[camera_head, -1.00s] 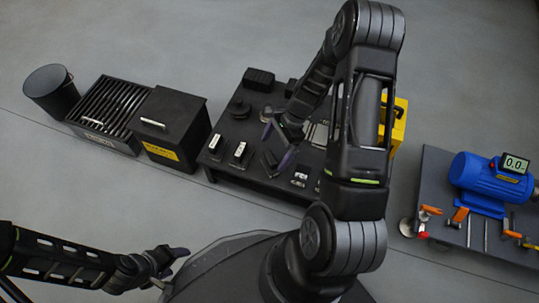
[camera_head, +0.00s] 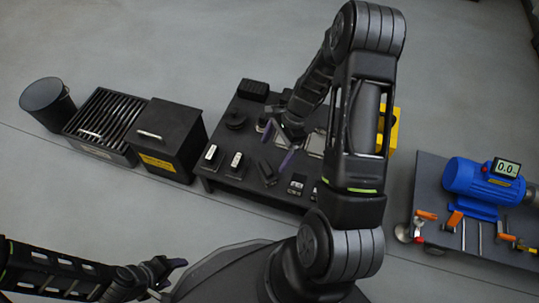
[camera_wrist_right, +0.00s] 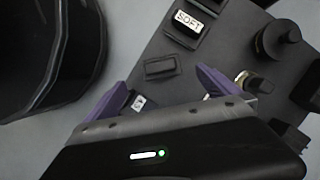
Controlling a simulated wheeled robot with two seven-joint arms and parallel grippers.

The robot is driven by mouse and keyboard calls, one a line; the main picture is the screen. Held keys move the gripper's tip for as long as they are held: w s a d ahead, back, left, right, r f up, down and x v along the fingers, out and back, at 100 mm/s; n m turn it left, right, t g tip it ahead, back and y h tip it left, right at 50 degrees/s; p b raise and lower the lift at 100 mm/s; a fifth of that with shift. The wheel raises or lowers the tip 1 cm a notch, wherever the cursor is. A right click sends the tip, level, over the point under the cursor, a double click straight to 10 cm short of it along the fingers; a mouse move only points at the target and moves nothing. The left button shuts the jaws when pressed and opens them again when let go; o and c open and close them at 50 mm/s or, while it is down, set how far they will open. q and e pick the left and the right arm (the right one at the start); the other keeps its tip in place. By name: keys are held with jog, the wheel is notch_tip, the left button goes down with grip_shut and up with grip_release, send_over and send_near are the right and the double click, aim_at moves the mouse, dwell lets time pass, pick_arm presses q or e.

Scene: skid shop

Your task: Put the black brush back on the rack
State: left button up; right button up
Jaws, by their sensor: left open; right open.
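The black table (camera_head: 222,183) holds several small dark pieces; I cannot tell for sure which one is the black brush or where its rack is. A dark oblong piece (camera_head: 268,172) lies near the table's front edge. A dark rectangular piece (camera_wrist_right: 160,68) lies beyond my right fingertips in the right wrist view, beside a block with a white "SOFT" label (camera_wrist_right: 187,22). My right gripper (camera_head: 279,144), with purple fingers, is open and empty above the table; it also shows in the right wrist view (camera_wrist_right: 162,84). My left gripper (camera_head: 170,278) is open and empty at the lower left, away from the table.
A black lidded box (camera_head: 168,128), a slatted bin (camera_head: 104,118) and a round bin (camera_head: 47,97) stand left of the table. A yellow object (camera_head: 394,132) is partly behind my right arm. A second bench with a blue motor (camera_head: 480,183) stands at right.

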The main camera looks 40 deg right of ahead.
jog(key=s+a+f+n, duration=0.2)
jog(key=s+a+n, duration=0.1)
jog(key=a+n, duration=0.3)
jog(key=s+a+f+n, duration=0.3)
jog(key=a+n, duration=0.3)
jog(key=a, duration=0.5)
jog(key=s+a+f+n, duration=0.3)
jog(key=s+a+n, duration=0.2)
jog(key=a, duration=0.4)
jog(key=shift+s+a+n+t+h, duration=0.2)
jog(key=shift+s+n+t+h, duration=0.1)
jog(key=shift+n, duration=0.1)
jog(key=shift+r, duration=0.1)
pick_arm(q)
notch_tip(320, 180, up, 32)
jog(key=s+d+p, duration=0.1)
jog(key=s+p, duration=0.1)
jog(key=p, duration=2.9)
jog(key=shift+s+d+f+g+p, duration=0.15)
jog(key=shift+d+g+p, duration=0.15)
jog(key=shift+d, duration=0.1)
pick_arm(e)
notch_tip(320, 180, up, 32)
jog(key=s+a, duration=0.1)
jog(key=s, duration=0.1)
jog(key=shift+a+f, duration=0.2)
jog(key=shift+a, duration=0.15)
jog(key=shift+s, duration=0.1)
